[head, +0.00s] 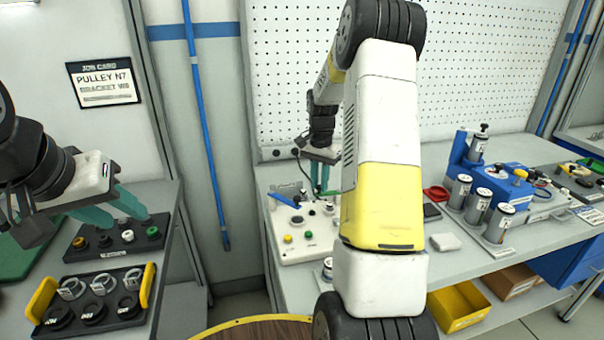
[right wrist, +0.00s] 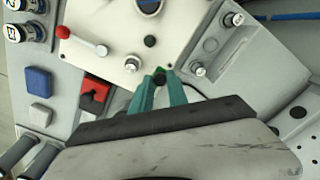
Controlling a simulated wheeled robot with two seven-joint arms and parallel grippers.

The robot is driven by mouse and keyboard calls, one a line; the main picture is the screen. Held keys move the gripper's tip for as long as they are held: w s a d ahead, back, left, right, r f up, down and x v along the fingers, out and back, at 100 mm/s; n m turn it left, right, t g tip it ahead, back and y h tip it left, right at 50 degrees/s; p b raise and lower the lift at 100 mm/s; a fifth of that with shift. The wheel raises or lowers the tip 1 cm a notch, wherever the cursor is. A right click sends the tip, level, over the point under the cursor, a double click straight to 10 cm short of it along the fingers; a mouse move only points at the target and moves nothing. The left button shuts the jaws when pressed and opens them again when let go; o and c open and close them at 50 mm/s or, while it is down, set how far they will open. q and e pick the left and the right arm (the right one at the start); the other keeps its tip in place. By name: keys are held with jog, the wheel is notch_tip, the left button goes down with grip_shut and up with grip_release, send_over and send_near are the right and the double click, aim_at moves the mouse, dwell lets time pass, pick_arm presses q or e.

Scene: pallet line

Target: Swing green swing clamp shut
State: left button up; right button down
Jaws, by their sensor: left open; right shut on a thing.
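My right gripper (head: 320,190) is over the far part of the white fixture panel (head: 292,252), with its fingers pointing down. In the right wrist view my right gripper (right wrist: 160,80) has its teal fingertips closed together on a small part. A little green of the green swing clamp (right wrist: 160,69) shows at the tips; the fingers hide most of it, and I cannot tell its angle. The panel (right wrist: 115,72) also shows around the tips. My left gripper (head: 118,212) is open and empty above a dark tray of knobs, away from the panel.
A red-handled lever (right wrist: 80,41), a black knob (right wrist: 150,41) and metal posts (right wrist: 198,69) stand close around the right fingertips. A blue block (right wrist: 39,82) and a red part (right wrist: 94,94) lie beside the panel. A dark tray with yellow handles (head: 92,312) sits at lower left.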

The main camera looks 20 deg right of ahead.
jog(key=s+n, duration=0.1)
jog(key=n, duration=0.1)
jog(key=s+n, duration=0.2)
jog(key=n, duration=0.1)
jog(key=shift+d+r+n, duration=0.1)
jog(key=shift+d+n, duration=0.1)
jog(key=shift+n, duration=0.1)
jog(key=shift+s+d+n, duration=0.35)
jog(key=shift+s+n, duration=0.15)
jog(key=shift+n, duration=0.55)
jog(key=shift+s+d+n, duration=0.3)
jog(key=shift+s+n, duration=0.15)
jog(key=shift+n, duration=0.6)
jog(key=c, duration=1.3)
grip_release()
jog(key=shift+s, duration=0.1)
notch_tip(320, 180, up, 8)
